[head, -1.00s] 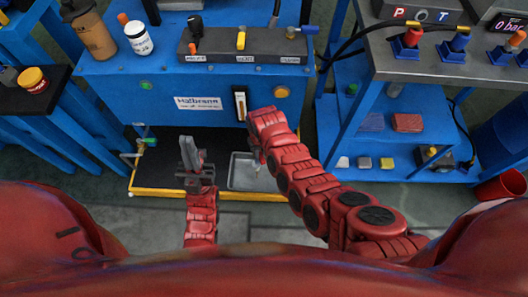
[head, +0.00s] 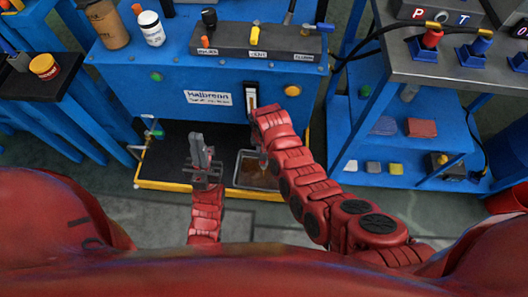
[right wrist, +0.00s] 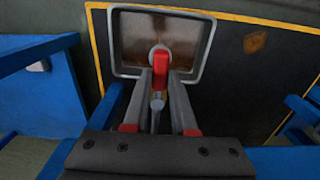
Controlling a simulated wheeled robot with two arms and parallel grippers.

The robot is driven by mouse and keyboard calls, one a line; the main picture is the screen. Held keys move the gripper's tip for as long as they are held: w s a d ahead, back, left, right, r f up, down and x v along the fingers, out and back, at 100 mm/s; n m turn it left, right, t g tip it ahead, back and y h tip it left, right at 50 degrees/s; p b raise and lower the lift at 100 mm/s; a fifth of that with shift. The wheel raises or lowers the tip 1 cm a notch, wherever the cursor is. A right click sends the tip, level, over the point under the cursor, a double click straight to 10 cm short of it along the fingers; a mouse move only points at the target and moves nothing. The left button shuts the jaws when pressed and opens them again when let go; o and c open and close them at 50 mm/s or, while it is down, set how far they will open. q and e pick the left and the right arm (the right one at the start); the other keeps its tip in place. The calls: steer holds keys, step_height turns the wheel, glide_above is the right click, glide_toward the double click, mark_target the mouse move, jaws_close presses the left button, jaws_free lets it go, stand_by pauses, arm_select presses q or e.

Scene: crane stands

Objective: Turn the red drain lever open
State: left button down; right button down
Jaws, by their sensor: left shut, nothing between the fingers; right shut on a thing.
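The red drain lever (right wrist: 160,66) shows in the right wrist view between the two grey fingers of my right gripper (right wrist: 160,85). The fingers are shut on it, and the lever's red end points along them. A round pale part sits at its far end, above a grey tray (right wrist: 206,45). Brownish liquid shows in the tray. In the head view, my right forearm hides the lever and most of the right gripper. My left gripper (head: 199,152) is shut and empty, pointing up, left of the tray (head: 237,168).
The blue machine (head: 150,90) has a sight gauge (head: 251,97) on its front and a grey valve block (head: 262,42) on top. A bottle (head: 106,24) and white jar (head: 151,28) stand there. A blue shelf cart (head: 350,130) stands right. A yellow edge (head: 160,185) borders the black floor pan.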

steer(key=c, duration=0.7)
jaws_free()
step_height(320, 180, up, 17)
steer(key=p, duration=0.5)
steer(key=shift+r, duration=0.2)
